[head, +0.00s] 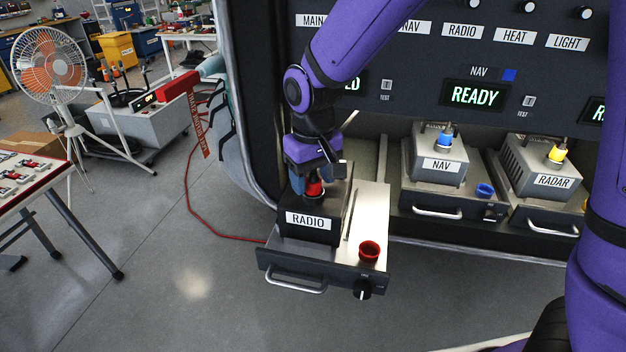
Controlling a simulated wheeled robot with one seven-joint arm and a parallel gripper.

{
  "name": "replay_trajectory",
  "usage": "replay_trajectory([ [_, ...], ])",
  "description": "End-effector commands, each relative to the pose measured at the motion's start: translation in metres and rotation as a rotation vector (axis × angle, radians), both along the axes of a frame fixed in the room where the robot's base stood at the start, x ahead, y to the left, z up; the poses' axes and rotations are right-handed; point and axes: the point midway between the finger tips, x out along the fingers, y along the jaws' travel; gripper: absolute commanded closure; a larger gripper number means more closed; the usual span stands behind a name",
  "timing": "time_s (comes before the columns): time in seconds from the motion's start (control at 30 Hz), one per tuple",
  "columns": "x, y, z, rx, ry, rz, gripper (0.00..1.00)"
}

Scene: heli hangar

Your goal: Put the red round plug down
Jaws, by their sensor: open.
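The red round plug (314,188) stands at the top of the black RADIO box (310,222), directly under my gripper. My gripper (318,175) is open and points down, with its fingers around or just above the plug. The fingers and a blue-grey part hide much of the plug, so I cannot tell whether they touch it. The RADIO box stands on a pulled-out metal tray (372,205). A red round cup (369,251) sits at the tray's front right.
The NAV unit (437,165) with a blue plug and the RADAR unit (540,170) with a yellow plug stand in the rack to the right. A blue cup (485,190) sits beside NAV. A fan (50,65) and table are at left. Floor left of the tray is mostly clear.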

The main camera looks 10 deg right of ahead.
Motion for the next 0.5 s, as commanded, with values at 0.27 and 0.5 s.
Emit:
replay_trajectory([
  [0.27, 0.001, 0.000, 0.053, 0.003, -0.005, -0.001, 0.42],
  [0.5, 0.001, 0.000, 0.095, 0.002, -0.004, -0.001, 0.42],
])
